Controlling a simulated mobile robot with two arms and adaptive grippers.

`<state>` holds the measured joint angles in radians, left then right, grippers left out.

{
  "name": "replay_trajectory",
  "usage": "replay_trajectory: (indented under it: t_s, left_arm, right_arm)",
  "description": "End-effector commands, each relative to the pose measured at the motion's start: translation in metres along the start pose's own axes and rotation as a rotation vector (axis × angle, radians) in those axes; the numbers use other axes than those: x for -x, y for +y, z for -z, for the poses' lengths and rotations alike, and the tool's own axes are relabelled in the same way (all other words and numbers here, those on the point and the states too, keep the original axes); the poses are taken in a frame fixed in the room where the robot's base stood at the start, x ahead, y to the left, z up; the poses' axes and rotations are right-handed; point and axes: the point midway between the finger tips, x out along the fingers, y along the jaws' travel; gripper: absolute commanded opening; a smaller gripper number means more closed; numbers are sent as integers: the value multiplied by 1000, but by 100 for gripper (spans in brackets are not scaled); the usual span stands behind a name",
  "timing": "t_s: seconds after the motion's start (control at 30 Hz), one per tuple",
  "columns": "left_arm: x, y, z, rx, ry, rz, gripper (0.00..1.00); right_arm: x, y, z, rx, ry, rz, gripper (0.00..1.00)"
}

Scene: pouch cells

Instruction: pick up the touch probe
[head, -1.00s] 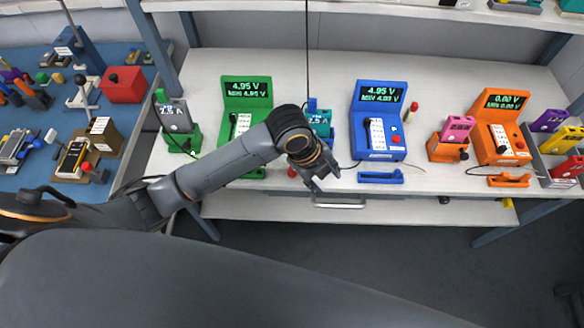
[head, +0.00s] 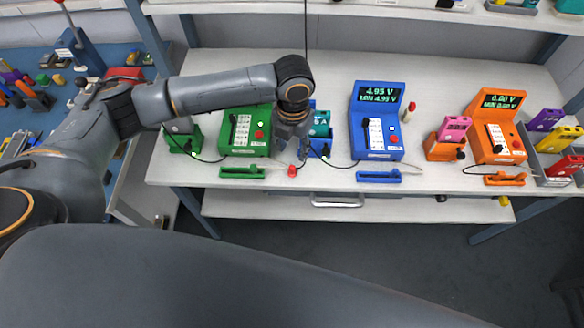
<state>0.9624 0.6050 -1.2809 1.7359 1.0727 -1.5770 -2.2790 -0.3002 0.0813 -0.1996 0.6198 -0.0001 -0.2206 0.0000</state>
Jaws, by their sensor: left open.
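I cannot clearly make out the touch probe. Thin black leads run from the testers along the bench. My left gripper (head: 293,146) is open, pointing down over the bench between the green tester (head: 248,137) and the blue tester (head: 377,125). A small red piece (head: 292,171) lies just in front of it at the bench edge. Behind and right of the gripper stands a blue holder (head: 318,147) with a teal cell (head: 320,123), partly hidden. Low cradles stand before the testers: green (head: 242,172), blue (head: 379,176), orange (head: 505,179). My right gripper is not in view.
The orange tester (head: 495,130) and an orange holder with a pink cell (head: 453,130) stand at right. A red-topped white peg (head: 409,112) stands beside the blue tester. A blue bench with many items is at left. The white bench (head: 225,62) is bare at the back.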

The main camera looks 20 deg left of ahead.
Motion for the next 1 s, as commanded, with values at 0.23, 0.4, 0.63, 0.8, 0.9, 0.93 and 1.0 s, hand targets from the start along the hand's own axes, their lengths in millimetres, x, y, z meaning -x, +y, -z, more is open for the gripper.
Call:
replay_trajectory:
  t_s: [0.23,0.4,0.63,0.8,0.9,0.93,1.0]
  left_arm:
    - [-25,-1,0,0,-1,1,43]
    - [-41,-3,6,0,3,0,43]
    - [-73,-4,8,2,0,0,43]
    - [-77,-4,8,0,-2,0,43]
    - [-77,-4,8,0,-2,0,43]
    - [-77,-4,8,0,-2,0,39]
    - [-77,-4,8,0,-2,0,25]
  right_arm:
    - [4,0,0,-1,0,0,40]
    - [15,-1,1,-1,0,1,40]
    - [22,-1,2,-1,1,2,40]
    - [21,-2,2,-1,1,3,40]
    - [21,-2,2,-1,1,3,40]
    - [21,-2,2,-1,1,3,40]
    - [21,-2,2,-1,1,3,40]
